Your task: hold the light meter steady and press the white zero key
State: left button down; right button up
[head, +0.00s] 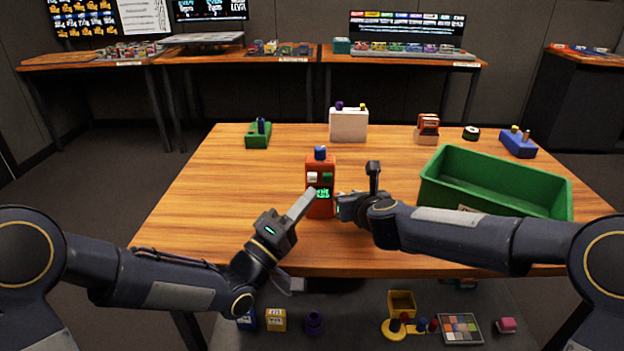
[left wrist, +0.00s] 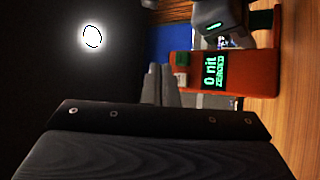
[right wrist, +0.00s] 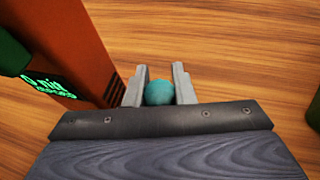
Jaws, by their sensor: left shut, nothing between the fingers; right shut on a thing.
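The orange light meter (head: 312,207) stands upright on the table, with a blue knob on top. Its white zero key (head: 312,176) sits beside a green key (head: 327,176). In the left wrist view its green screen (left wrist: 214,72) reads "0 nit" and "ZEROED". My left gripper (head: 311,195) is shut and empty, its tips just in front of the meter, below the white key; I cannot tell whether they touch it. My right gripper (right wrist: 158,82) is shut on a teal ball (right wrist: 160,93) at the meter's right side. Whether the ball joins the meter is hidden.
A green bin (head: 490,187) stands at the table's right. A white box (head: 348,125), a green block (head: 258,134), a red item (head: 427,128) and a blue block (head: 518,143) are farther back. The table left of the meter is clear.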

pick_arm(q)
jog(key=shift+s, duration=1.25)
jog(key=shift+a, duration=0.1)
jog(key=s+a, duration=0.4)
jog(key=s, duration=0.1)
jog(key=shift+s+a+f, duration=0.2)
jog(key=shift+s+a, duration=0.05)
jog(key=shift+a, duration=0.05)
pick_arm(e)
jog(key=o, duration=1)
jog(key=shift+o, duration=0.2)
jog(key=v, duration=1.2)
